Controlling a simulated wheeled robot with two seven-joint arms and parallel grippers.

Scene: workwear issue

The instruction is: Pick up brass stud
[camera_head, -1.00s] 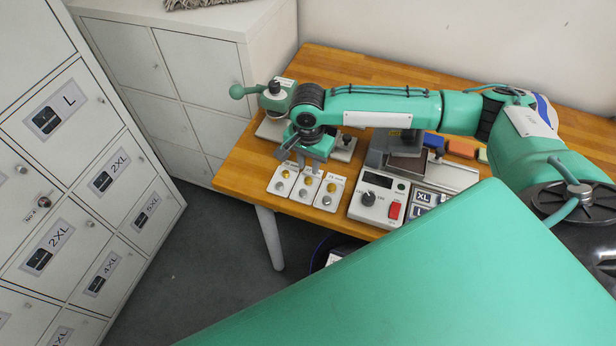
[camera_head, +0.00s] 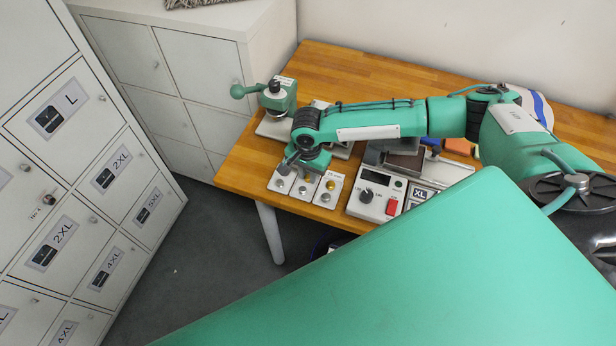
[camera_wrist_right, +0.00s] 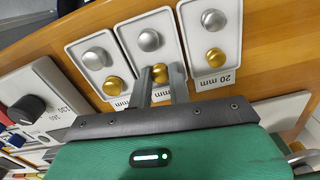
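Three small white trays hold silver and brass studs. In the right wrist view these are the left tray (camera_wrist_right: 84,40), the middle tray (camera_wrist_right: 125,35) and the right tray (camera_wrist_right: 183,20). A brass stud (camera_wrist_right: 160,73) in the middle tray lies between the fingertips of my right gripper (camera_wrist_right: 161,72), which partly cover its sides. I cannot tell whether the fingers press on it. The other brass studs, left (camera_wrist_right: 112,86) and right (camera_wrist_right: 216,57), stand clear of the fingers. In the head view my right gripper (camera_head: 305,172) is low over the trays, its fingertips hidden. My left gripper is not in view.
A control box (camera_head: 376,193) with a knob and red switch stands right of the trays. A green hand press (camera_head: 277,100) stands behind them. White lockers (camera_head: 70,190) fill the left. The table's back left (camera_head: 345,70) is bare.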

